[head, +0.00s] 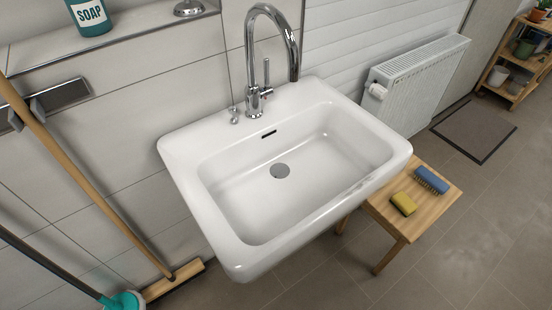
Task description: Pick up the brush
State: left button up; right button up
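A small blue brush (431,179) lies on a low wooden stool (436,207) to the right of the sink, near the stool's far edge.
A white sink (232,240) with a chrome tap (254,95) fills the middle; its rim overhangs the stool's left part. A broom (100,200) and a teal-headed tool (124,301) lean at left. A radiator (420,82) is behind the stool.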

aim_at(436, 184)
jog(key=l+z, duration=0.1)
jog(key=z, duration=1.2)
